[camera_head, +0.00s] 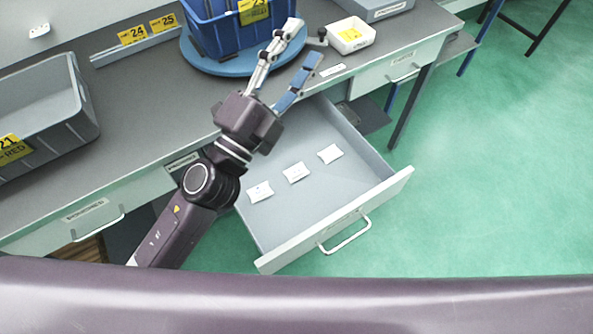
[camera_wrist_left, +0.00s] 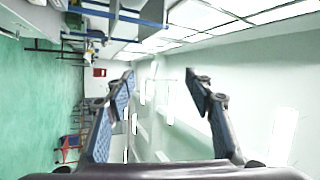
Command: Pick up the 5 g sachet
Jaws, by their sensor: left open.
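Three small white sachets lie apart in a row on the floor of the open drawer (camera_head: 278,232): a left one (camera_head: 260,192), a middle one (camera_head: 296,172) and a right one (camera_head: 330,154). Their print is too small to read, so I cannot tell which is 5 g. My left gripper (camera_head: 308,40) is open and empty, above the bench's front edge and beyond the drawer. In the left wrist view its two fingers (camera_wrist_left: 158,82) are spread with nothing between them, and that view shows the room, not the sachets. My right gripper is not in view.
A blue bin (camera_head: 222,32) stands on a round blue turntable (camera_head: 225,68) behind my left gripper. A small white box (camera_head: 351,35) is to its right. A grey bin (camera_head: 45,108) is at the left of the bench. The green floor right of the drawer is clear.

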